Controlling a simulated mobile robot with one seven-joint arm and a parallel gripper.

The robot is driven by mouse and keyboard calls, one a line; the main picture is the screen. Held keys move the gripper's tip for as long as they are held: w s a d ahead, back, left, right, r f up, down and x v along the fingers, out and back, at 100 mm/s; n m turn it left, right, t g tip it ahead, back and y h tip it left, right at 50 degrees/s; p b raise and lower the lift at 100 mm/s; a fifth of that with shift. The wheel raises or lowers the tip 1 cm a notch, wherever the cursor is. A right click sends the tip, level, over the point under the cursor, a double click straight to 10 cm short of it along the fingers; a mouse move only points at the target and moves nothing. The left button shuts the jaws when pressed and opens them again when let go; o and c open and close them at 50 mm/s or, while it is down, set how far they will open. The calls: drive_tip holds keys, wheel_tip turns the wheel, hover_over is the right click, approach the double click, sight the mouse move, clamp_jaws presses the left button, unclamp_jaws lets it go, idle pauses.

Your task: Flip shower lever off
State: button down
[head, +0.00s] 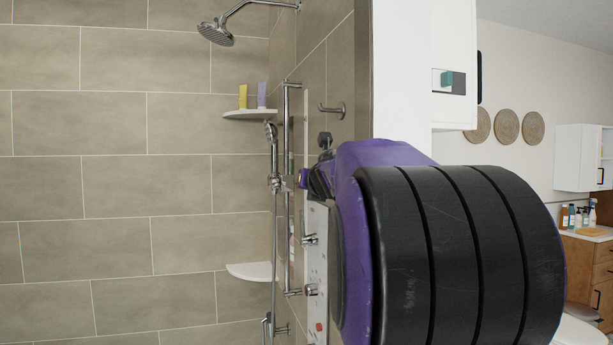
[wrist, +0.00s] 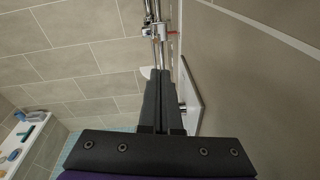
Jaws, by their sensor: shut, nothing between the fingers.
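In the head view a pale shower panel (head: 318,262) stands on the wall, with a chrome upper control (head: 310,240) and a chrome lower control (head: 311,289). I cannot tell which of them is the lever. In the wrist view my gripper (wrist: 165,72) is shut and empty, its dark fingers pointing along the wall. A pale plate (wrist: 190,98) lies just right of the fingers, with a chrome fitting (wrist: 182,107) partly hidden behind them. I cannot tell whether they touch.
A chrome slide bar with a hand shower (head: 272,150) runs beside the panel. An overhead shower head (head: 216,32) is above. A corner shelf (head: 250,114) holds yellow and purple bottles; a lower shelf (head: 252,271) is bare. A wall edge (head: 402,80) stands behind my arm.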

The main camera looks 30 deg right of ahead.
drive_tip(key=shift+s+a+r, duration=0.1)
drive_tip(key=shift+s+r, duration=0.05)
drive_tip(key=shift+r, duration=0.45)
drive_tip(key=shift+s+a+r, duration=0.1)
drive_tip(key=shift+s+r, duration=0.05)
drive_tip(key=shift+r, duration=0.4)
